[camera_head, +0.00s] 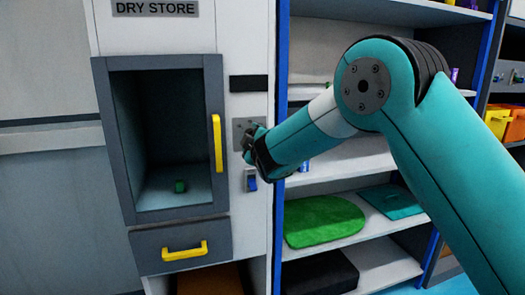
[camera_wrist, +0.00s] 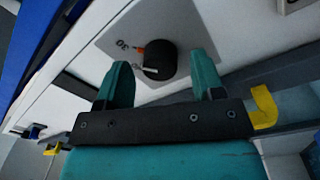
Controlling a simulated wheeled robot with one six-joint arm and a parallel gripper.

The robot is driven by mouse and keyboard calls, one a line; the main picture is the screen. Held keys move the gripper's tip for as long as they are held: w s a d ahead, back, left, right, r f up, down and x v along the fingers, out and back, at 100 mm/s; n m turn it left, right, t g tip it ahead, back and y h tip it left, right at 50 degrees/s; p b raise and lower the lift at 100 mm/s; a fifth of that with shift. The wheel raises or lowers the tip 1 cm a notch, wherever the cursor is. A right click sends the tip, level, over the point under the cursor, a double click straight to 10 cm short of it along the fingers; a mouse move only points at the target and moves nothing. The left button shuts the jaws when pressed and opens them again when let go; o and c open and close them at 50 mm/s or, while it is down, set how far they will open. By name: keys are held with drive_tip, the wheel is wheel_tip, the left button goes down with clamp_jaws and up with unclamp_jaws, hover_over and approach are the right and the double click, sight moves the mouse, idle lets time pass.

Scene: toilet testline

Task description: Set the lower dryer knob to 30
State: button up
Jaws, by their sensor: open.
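A black round knob (camera_wrist: 160,58) sits on a grey plate (camera_wrist: 110,40) in the wrist view. It carries a white pointer line and there is an orange mark at its edge. A printed "30" (camera_wrist: 122,44) is near the orange mark; a second label by the white line is partly hidden. My gripper (camera_wrist: 161,60) is open, one teal finger on each side of the knob in the picture; I cannot tell whether they touch it. In the head view my gripper (camera_head: 258,148) is at the grey plate (camera_head: 240,128) on the DRY STORE cabinet and hides the knob.
A blue switch (camera_head: 251,183) is just below my gripper. A drawer handle (camera_head: 185,251) is below. Shelves with a green mat (camera_head: 325,220) stand to the right.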

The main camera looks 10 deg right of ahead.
drive_tip(key=s+d+b, duration=0.1)
drive_tip(key=s+b, duration=0.3)
drive_tip(key=s, duration=1.2)
drive_tip(key=shift+s+d+f+b, duration=0.15)
drive_tip(key=shift+s+f+b, duration=0.05)
drive_tip(key=shift+f+b, duration=0.2)
drive_tip(key=s+r+m+g+y+p, duration=0.2)
drive_tip(key=s+m+g+p, duration=0.4)
drive_tip(key=s, duration=2.5)
drive_tip(key=g+y+p, duration=0.1)
drive_tip(key=g+p, duration=0.4)
drive_tip(key=g, duration=0.7)
drive_tip(key=shift+s+d+m, duration=0.25)
drive_tip(key=shift+m, duration=0.05)
